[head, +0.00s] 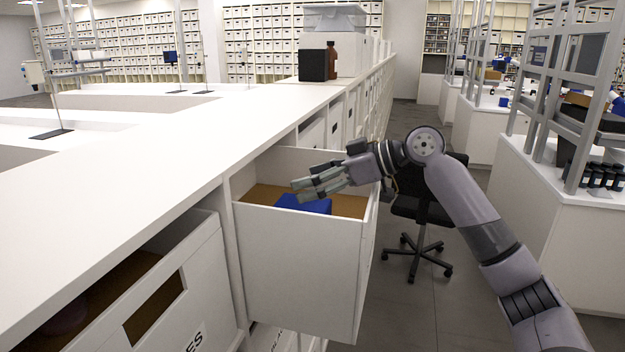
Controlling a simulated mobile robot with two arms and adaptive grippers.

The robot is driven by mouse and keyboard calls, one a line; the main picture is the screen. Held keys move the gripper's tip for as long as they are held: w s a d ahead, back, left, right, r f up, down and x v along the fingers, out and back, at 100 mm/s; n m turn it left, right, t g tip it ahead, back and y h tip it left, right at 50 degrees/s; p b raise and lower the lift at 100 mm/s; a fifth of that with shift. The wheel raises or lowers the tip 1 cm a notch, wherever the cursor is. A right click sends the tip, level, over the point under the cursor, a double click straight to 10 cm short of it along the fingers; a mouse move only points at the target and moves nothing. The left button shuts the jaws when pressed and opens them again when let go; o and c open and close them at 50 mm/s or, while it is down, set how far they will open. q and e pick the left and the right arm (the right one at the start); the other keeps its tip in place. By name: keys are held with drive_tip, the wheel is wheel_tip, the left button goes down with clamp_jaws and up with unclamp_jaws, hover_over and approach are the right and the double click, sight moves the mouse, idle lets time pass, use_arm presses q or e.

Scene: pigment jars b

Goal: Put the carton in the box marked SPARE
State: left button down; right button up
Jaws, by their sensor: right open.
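An open white box (300,275), pulled out like a drawer from under the counter, has a brown inner floor. A blue block-shaped thing (305,204) lies inside it; it may be the carton, but I cannot tell for sure. My right gripper (300,190) is open and empty above this box, its fingers pointing left just over the blue thing and partly hiding it. I cannot tell whether they touch. No SPARE label is readable. My left gripper is not in view.
A long white counter (130,180) runs along the left, with a black box (313,65) and brown bottle (332,60) at its far end. Another open white box (170,300), lettered "ES", is at lower left. A black chair (425,210) stands in the aisle.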

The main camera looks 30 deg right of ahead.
drive_tip(key=shift+s+d+r, duration=0.2)
drive_tip(key=shift+d+r, duration=0.05)
drive_tip(key=shift+r, duration=0.15)
drive_tip(key=b+v, duration=0.5)
drive_tip(key=v, duration=0.6)
drive_tip(key=shift+s, duration=0.25)
drive_tip(key=shift+r, duration=0.1)
